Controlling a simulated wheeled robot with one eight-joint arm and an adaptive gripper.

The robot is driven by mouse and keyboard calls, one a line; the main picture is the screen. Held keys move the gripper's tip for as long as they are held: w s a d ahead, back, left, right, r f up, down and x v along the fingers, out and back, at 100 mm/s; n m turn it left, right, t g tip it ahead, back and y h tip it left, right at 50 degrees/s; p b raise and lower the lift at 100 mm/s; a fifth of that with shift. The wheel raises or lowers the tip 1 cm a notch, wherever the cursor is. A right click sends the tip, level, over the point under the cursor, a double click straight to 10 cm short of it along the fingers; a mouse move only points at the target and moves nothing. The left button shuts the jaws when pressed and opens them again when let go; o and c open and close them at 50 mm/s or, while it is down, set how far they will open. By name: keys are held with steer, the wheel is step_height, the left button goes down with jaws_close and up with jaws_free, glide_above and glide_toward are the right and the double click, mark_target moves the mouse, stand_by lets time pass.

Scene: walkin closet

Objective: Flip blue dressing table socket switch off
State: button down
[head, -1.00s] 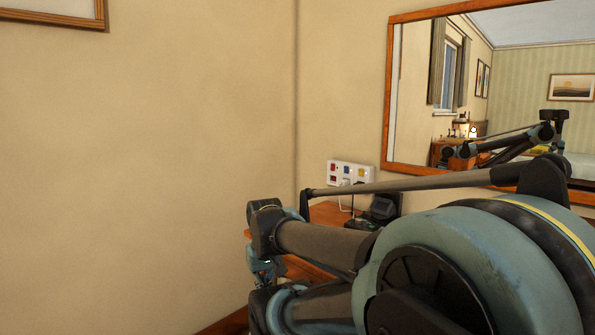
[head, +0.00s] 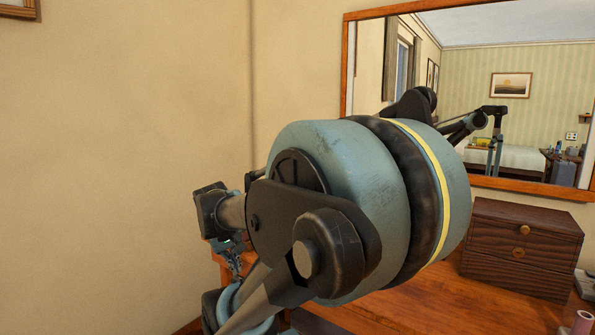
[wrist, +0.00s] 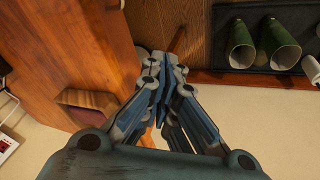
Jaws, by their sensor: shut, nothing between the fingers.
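A white socket panel (wrist: 5,147) with small red parts shows at the lower left edge of the wrist view, cut off by the frame. Its blue switch cannot be made out there. In the head view my arm hides the socket. The wooden dressing table (head: 478,296) stands at the right of the head view, and its wood (wrist: 70,45) fills the left of the wrist view. My gripper (wrist: 167,68) is shut and empty, beside the table and apart from the socket. In the head view it is small and partly hidden at the left (head: 233,262).
A dark wooden drawer box (head: 520,245) stands on the table, with a pink-topped item (head: 582,322) nearer the front. A framed mirror (head: 346,70) hangs above.

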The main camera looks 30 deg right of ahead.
steer(key=w+d+r+n+t+h, duration=0.1)
steer(key=w+d+r+h, duration=0.4)
steer(key=w+d, duration=0.5)
steer(key=w+d+r+n+t+h, duration=0.2)
steer(key=w+d+r+h, duration=0.3)
steer(key=w+d, duration=0.6)
steer(key=w+d+r+n+t+h, duration=0.1)
steer(key=w+d+r+h, duration=0.3)
steer(key=w+d, duration=0.6)
steer(key=shift+w+d+r+n+t+h, duration=0.3)
steer(key=shift+w+d+r+h, duration=0.1)
steer(key=shift+d+r, duration=0.15)
steer(key=x, duration=1.4)
steer(key=shift+s, duration=0.1)
